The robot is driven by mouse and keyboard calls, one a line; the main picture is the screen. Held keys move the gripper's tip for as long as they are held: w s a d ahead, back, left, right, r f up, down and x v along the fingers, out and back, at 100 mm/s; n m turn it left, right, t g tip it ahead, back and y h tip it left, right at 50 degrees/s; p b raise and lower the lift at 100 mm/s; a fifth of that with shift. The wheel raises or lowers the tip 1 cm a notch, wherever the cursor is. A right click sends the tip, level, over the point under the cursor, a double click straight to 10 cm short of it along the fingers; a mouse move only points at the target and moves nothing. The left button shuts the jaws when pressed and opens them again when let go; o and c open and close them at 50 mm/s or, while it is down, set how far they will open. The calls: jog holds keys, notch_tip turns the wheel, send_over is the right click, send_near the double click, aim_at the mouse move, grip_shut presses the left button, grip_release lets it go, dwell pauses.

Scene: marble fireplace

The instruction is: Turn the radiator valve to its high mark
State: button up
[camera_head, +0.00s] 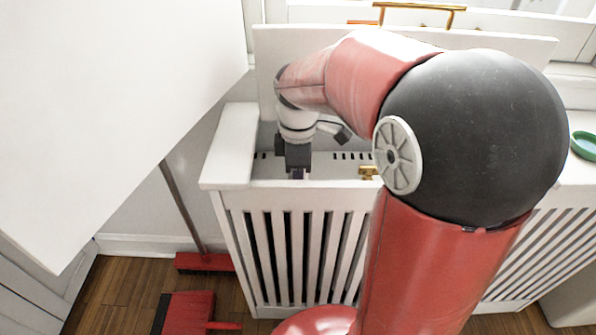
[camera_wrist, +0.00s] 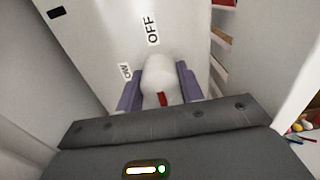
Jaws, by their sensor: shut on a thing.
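The radiator valve is a pale rounded knob (camera_wrist: 158,72) with a red stripe on its near side, in the middle of the wrist view. The words OFF (camera_wrist: 152,30) and LOW (camera_wrist: 125,71) are printed on the white surface beyond and left of it. No high mark shows. My gripper (camera_wrist: 159,88) has its purple fingers on both sides of the knob and is shut on it. In the head view my gripper (camera_head: 299,172) reaches down inside the white slatted radiator cover (camera_head: 233,178); the valve is hidden there.
The cover's lid (camera_head: 480,42) stands raised behind my arm, with a brass handle (camera_head: 440,8) above. White walls flank the gripper closely. A broom (camera_head: 205,262) and red dustpan (camera_head: 187,312) are on the floor at left. A green dish (camera_head: 584,145) sits at right.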

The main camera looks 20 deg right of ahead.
jog(key=o, duration=1)
notch_tip(320, 180, up, 8)
jog(key=shift+f+p, duration=0.1)
jog(key=shift+p, duration=0.2)
